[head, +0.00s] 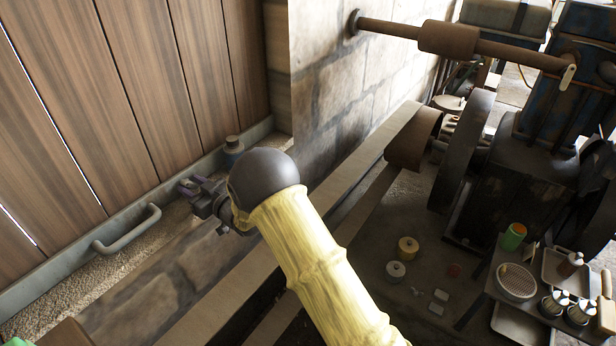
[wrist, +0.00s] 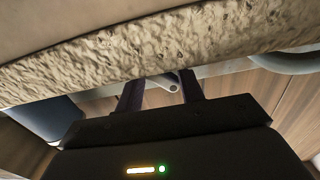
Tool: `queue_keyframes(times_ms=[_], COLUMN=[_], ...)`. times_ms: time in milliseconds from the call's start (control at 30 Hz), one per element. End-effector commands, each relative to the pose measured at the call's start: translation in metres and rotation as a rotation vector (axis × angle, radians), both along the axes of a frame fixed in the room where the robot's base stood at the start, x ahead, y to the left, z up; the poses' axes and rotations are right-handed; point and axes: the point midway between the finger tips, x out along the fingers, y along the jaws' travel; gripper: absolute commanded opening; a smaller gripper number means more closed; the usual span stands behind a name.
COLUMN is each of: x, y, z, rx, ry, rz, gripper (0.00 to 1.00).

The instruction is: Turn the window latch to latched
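A grey metal rail (head: 70,268) runs along the bottom of the plank window panel (head: 120,100). The latch is mostly hidden by my gripper in the head view. In the wrist view a small grey lever end (wrist: 172,82), which looks like the latch, shows between my fingers. My gripper (head: 188,186) is at the rail, and its two dark fingers (wrist: 161,90) stand apart on either side of the lever. I cannot tell whether either finger touches it. The latch's exact angle is unclear.
A grey bar handle (head: 128,232) is left of my gripper. A dark round knob-like piece (head: 233,146) stands on the rail to its right. A rough stone sill (wrist: 150,48) runs close by. Belt machinery (head: 515,170) and a tray of small items (head: 550,262) are at right.

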Motion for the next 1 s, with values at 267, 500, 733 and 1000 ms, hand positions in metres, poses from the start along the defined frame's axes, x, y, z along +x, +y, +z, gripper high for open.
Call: queue_keyframes(times_ms=[267,500,733,1000], x=[-0.028,-0.054,-0.078,-0.106], y=[-0.036,-0.065,-0.092,-0.125], z=[-0.001,-0.001,0.0,-0.001], rx=[-0.003,-0.005,-0.004,-0.005], ry=[-0.002,-0.002,-0.003,-0.003], rz=[-0.003,-0.002,-0.002,-0.002], gripper=[0.37,0.37,0.37,0.37])
